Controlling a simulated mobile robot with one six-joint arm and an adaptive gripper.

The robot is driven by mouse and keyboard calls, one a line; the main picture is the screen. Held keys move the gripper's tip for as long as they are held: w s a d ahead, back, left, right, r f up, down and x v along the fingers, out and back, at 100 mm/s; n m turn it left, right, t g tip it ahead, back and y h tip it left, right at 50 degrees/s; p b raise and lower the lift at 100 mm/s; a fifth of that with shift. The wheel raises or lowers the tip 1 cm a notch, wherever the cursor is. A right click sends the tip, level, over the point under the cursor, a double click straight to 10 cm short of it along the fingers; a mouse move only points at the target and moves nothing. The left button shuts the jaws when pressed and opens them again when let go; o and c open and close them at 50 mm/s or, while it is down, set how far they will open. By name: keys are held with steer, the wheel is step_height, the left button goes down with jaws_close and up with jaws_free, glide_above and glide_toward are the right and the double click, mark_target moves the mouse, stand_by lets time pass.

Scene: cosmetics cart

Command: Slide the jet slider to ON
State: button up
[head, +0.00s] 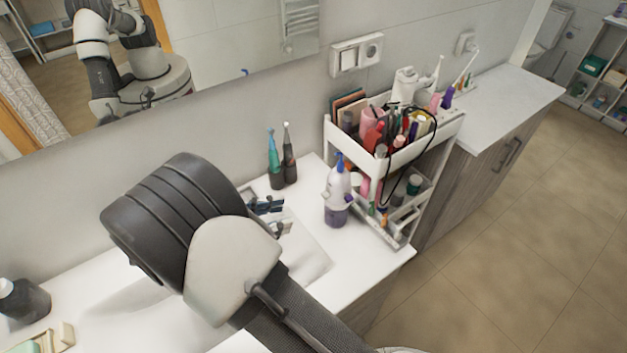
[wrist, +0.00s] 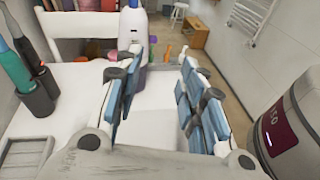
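A white bottle-like device with a blue top and a purple lower part (head: 337,195) stands upright on the white counter. In the wrist view its white body (wrist: 132,25) shows beyond my left finger, which partly hides it. No jet slider or its setting can be made out in either view. My gripper (head: 272,213) is over the counter to the left of this device and apart from it. In the wrist view the blue-padded fingers of my gripper (wrist: 160,60) are spread wide with nothing between them.
A white tiered cart (head: 400,155) full of cosmetics stands right of the device, with a dark cord hanging down. Two toothbrush-like items, one teal (head: 274,165) and one dark (head: 290,160), stand near the wall. A mirror (head: 225,45) lines the wall. Bare counter (head: 365,255) lies in front.

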mark_target(323, 195)
steer(key=a+f+n+t+h, duration=0.1)
steer(key=a+f+n+t, duration=0.2)
steer(key=a+f+t, duration=0.15)
steer(key=shift+g, duration=0.35)
steer(key=b+x, duration=0.1)
steer(key=x, duration=1.5)
steer(key=shift+d+b, duration=0.15)
steer(key=shift+b, duration=0.2)
steer(key=shift+c, duration=0.4)
jaws_close()
